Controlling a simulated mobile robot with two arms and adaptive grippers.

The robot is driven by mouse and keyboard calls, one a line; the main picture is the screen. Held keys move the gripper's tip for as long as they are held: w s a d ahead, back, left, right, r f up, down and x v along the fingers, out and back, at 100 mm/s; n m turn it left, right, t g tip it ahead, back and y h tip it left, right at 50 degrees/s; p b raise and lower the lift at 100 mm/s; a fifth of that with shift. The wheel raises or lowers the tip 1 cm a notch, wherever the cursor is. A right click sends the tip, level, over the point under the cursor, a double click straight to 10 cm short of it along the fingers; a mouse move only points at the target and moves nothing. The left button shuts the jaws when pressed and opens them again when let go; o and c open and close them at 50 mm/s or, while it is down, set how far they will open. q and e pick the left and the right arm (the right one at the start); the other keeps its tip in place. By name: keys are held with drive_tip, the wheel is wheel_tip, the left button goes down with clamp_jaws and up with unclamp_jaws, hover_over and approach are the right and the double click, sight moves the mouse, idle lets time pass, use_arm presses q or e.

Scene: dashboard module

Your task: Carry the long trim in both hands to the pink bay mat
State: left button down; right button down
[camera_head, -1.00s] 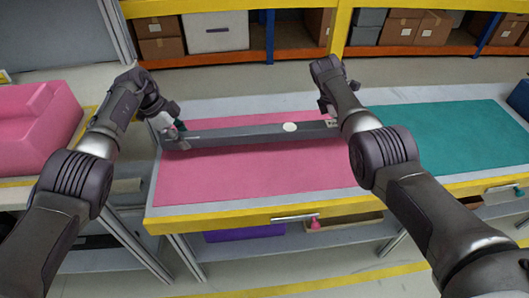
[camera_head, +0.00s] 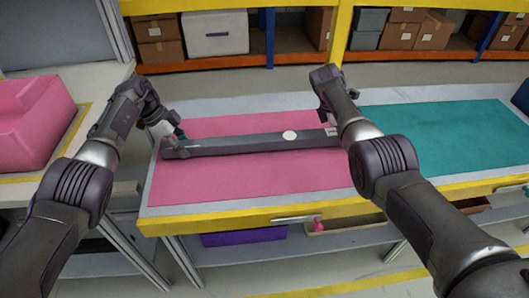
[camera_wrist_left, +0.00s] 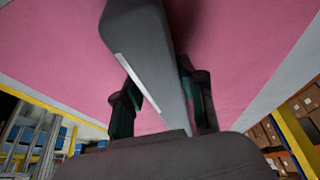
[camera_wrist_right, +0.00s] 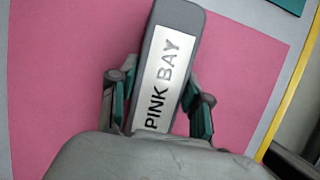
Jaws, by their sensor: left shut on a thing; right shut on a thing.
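The long grey trim (camera_head: 240,143) lies level across the pink bay mat (camera_head: 250,182) in the head view, with a white round spot near its middle. My left gripper (camera_head: 175,143) is shut on its left end; the left wrist view shows the trim (camera_wrist_left: 145,50) between the fingers (camera_wrist_left: 160,105). My right gripper (camera_head: 332,122) is shut near its right end, partly hidden by my arm. The right wrist view shows the trim (camera_wrist_right: 182,20) with a "PINK BAY" label between the fingers (camera_wrist_right: 160,100). I cannot tell whether the trim touches the mat.
A teal mat (camera_head: 440,140) covers the right part of the table. A pink block-like part (camera_head: 35,120) stands on another table at the left. A drawer with a pink item (camera_head: 318,225) is open below the front edge. Shelves with boxes (camera_head: 215,32) stand behind.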

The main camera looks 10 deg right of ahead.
use_arm(q)
drive_tip(key=c, duration=1.1)
unclamp_jaws()
drive_tip(key=shift+f, duration=0.25)
use_arm(e)
drive_tip(key=c, duration=0.9)
unclamp_jaws()
drive_tip(key=shift+f, duration=0.25)
use_arm(q)
drive_tip(key=o, duration=0.4)
use_arm(e)
drive_tip(key=o, duration=0.4)
use_arm(q)
drive_tip(key=shift+r, duration=0.1)
use_arm(e)
drive_tip(key=shift+r, duration=0.1)
use_arm(q)
drive_tip(key=v, duration=1.1)
drive_tip(key=shift+a+r, duration=0.25)
drive_tip(key=shift+r, duration=0.1)
use_arm(e)
drive_tip(key=v, duration=1.2)
